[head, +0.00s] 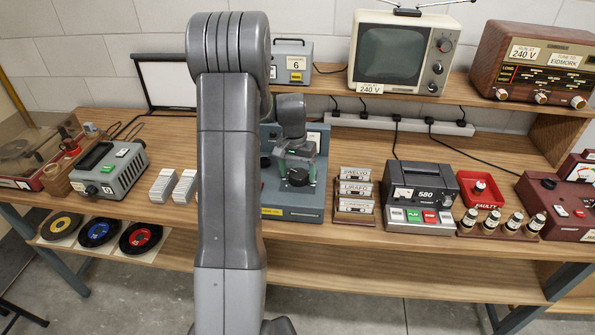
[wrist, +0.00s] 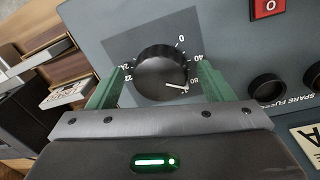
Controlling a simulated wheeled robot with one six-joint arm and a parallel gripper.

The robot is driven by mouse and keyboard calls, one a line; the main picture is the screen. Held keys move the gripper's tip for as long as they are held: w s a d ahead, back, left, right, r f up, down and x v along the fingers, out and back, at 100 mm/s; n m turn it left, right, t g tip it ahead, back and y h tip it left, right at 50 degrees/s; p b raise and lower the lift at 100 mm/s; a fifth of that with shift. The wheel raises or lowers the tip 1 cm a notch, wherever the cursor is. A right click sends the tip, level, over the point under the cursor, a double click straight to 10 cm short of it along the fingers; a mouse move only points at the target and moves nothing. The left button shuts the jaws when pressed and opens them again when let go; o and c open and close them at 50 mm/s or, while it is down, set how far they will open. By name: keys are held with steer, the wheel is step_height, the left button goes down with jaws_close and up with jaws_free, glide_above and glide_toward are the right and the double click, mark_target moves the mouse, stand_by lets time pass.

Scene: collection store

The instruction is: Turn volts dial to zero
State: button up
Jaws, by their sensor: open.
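The volts dial is a round black knob (wrist: 162,70) on a dark plate of a blue-grey unit (wrist: 225,55). Its scale shows 0 at the upper right, 40 and 80 down the right side, and higher numbers at the left. The knob's white pointer mark is at its lower right, close to the 80. My gripper (wrist: 160,82) is open, with one green finger on each side of the knob; contact cannot be told. In the head view the dial (head: 298,177) sits between the fingers of my gripper (head: 296,164), and my arm hides part of the unit.
A red switch (wrist: 270,8) and black spare fuse caps (wrist: 268,87) are right of the dial. A cassette rack (head: 355,195) stands right of the unit, and white blocks (head: 184,186) stand to its left.

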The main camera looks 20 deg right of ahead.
steer(key=c, duration=1)
steer(key=shift+o, duration=0.2)
steer(key=shift+n, duration=0.3)
steer(key=n+b, duration=0.1)
steer(key=n, duration=0.2)
steer(key=shift+d, duration=0.1)
steer(key=n+b, duration=0.1)
steer(key=n, duration=0.2)
steer(key=shift+s+n, duration=0.15)
steer(key=shift+n, duration=0.15)
steer(key=n, duration=0.3)
steer(key=shift+d+t+b, duration=0.15)
steer(key=shift+t+b, duration=0.15)
steer(key=shift+b, duration=0.1)
steer(key=shift+n, duration=2.1)
steer(key=shift+d, duration=0.1)
